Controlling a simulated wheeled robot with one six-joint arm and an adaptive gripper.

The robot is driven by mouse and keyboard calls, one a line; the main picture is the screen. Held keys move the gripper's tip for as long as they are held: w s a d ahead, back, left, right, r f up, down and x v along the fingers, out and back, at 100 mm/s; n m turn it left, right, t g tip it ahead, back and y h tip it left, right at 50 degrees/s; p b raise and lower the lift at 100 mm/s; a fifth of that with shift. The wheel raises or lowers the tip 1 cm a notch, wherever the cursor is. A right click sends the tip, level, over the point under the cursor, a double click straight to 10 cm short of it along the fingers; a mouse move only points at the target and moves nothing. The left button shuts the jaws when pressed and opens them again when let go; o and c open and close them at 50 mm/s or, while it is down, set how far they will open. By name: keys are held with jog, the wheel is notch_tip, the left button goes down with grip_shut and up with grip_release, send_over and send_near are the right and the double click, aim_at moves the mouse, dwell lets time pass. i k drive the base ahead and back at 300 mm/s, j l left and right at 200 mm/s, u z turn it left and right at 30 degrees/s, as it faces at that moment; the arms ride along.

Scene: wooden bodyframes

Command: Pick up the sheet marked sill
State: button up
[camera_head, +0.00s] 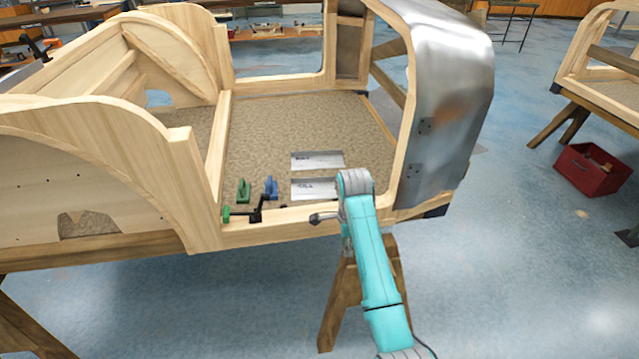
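Two pale metal sheets lie flat on the brown floor panel inside the wooden bodyframe. The nearer sheet (312,194) has short dark handwriting that looks like it could read "sill", but it is too small to be sure. Its right end is partly hidden by my arm. The farther sheet (318,164) lies just behind it, with other small writing that I cannot read. My gripper (315,219) seems to be the small dark end left of my teal arm, over the frame's front rail, close in front of the nearer sheet. I cannot make out its fingers.
A green clamp (243,189) and a blue clamp (271,187) stand left of the sheets. A black bar clamp (258,211) sits on the front rail (280,227). A curved metal panel (447,110) rises at right. A red toolbox (590,172) is on the floor.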

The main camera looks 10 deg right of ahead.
aim_at(306, 186)
jog(key=i, duration=1.4)
